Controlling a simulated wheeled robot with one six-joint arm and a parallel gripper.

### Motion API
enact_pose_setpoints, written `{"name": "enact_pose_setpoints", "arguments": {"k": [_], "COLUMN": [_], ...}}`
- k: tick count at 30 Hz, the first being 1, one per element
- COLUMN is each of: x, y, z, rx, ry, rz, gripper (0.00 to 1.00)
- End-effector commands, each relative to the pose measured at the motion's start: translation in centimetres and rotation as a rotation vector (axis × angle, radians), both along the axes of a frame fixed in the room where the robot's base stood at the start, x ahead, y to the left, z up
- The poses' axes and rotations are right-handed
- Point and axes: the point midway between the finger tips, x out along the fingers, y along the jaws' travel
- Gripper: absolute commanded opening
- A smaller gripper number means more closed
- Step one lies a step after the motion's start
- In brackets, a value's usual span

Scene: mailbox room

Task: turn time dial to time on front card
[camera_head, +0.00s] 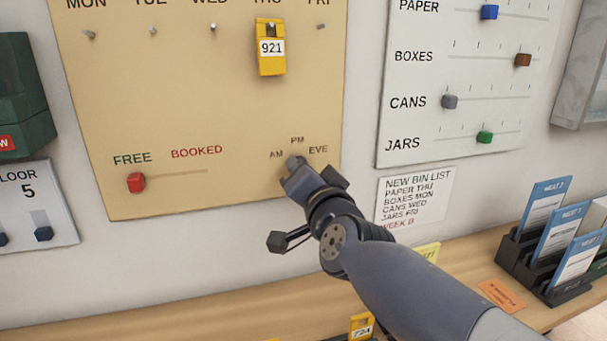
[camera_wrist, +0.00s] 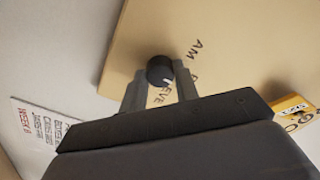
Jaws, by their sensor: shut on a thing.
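The time dial (camera_wrist: 158,69) is a round black knob on the tan board, with AM, PM and EVE printed around it. A white mark on its rim faces lower right in the wrist view, towards the EVE and PM side; I cannot tell which word it points at. My gripper (camera_wrist: 160,88) is shut on the dial, one finger on each side. In the head view my gripper (camera_head: 294,166) hides most of the dial. A rack (camera_head: 512,249) at right holds blue-topped cards; the front card (camera_head: 579,258) has text too small to read.
A bin board (camera_head: 470,85) with sliders and a bin list (camera_head: 415,197) are to the right. A wooden shelf (camera_head: 190,300) runs below.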

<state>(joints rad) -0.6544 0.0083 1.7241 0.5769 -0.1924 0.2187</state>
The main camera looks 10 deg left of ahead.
Motion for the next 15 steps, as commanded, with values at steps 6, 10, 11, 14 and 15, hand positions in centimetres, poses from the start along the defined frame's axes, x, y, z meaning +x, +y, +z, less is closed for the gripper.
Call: {"name": "enact_pose_setpoints", "arguments": {"k": [6,10,11,14,15], "x": [0.0,0.0,0.0,0.0,0.0], "y": [0.0,0.0,0.0,0.0,0.0], "z": [-0.04,-0.03,-0.03,-0.03,-0.03], "rx": [-0.002,-0.002,-0.002,-0.002,-0.002], "ry": [0.001,0.0,0.0,-0.001,-0.001], "rz": [0.0,0.001,0.001,0.0,0.0], "gripper": [0.38,0.49,0.51,0.51,0.51]}}
